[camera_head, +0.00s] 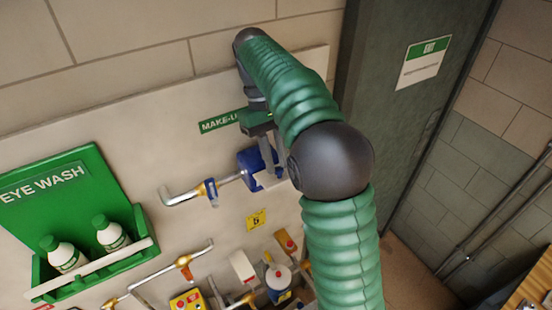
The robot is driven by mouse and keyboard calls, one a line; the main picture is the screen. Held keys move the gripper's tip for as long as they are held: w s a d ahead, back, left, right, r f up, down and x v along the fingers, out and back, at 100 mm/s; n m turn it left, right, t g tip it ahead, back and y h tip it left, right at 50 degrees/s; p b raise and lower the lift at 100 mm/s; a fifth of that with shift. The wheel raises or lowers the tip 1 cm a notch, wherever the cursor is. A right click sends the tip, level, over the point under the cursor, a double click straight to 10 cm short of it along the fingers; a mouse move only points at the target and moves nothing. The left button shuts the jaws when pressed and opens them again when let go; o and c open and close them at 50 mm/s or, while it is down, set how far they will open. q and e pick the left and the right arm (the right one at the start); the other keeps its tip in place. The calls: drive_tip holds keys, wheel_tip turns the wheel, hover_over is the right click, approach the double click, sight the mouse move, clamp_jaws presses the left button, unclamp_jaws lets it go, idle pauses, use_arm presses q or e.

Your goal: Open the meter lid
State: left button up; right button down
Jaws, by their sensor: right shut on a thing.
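A blue meter (247,161) sits on the pipe on the pale wall panel, under the green "MAKE-U…" sign (218,122). A white part shows at its lower edge. My right gripper (270,158) reaches down to the meter's right side, its fingers shut on the meter lid. My own forearm and fingers hide the right part of the meter, so the lid's exact angle cannot be told. My left gripper is not in view.
A green eye wash station (100,205) with two bottles is at the left. Pipes, a yellow box (187,300) and a round white-topped device (278,278) lie below. A grey-green door (400,110) stands right of my arm.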

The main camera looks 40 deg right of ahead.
drive_tip(key=c, duration=1.4)
unclamp_jaws()
drive_tip(key=shift+w, duration=0.1)
drive_tip(key=shift+o, duration=0.6)
drive_tip(key=shift+w+d+f, duration=0.1)
drive_tip(key=shift+w, duration=0.15)
